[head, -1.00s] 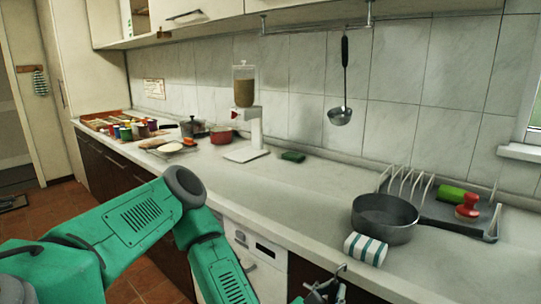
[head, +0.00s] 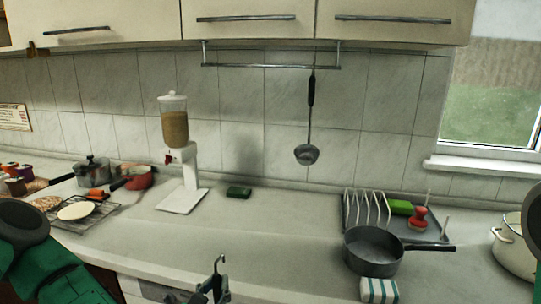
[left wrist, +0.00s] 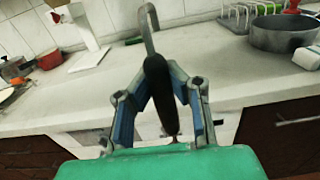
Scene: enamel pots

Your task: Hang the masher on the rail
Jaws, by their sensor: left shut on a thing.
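The masher shows as a dark handle (left wrist: 158,82) with a bent metal hook (left wrist: 149,22) at its top in the left wrist view. Its mashing end is hidden. My left gripper (head: 212,290) is shut on the handle, with the hook (head: 220,263) pointing up, at the counter's front edge in the head view. The metal rail (head: 265,66) runs under the wall cabinets, well above and beyond the gripper. A ladle (head: 308,153) with a black handle hangs from the rail's right part. The rail's left and middle parts are bare. My right gripper is out of view.
A grey pan (head: 373,254), a dish rack (head: 367,210) and a striped cloth (head: 379,290) stand at right. A white pot (head: 513,247) is farther right. The middle counter is clear.

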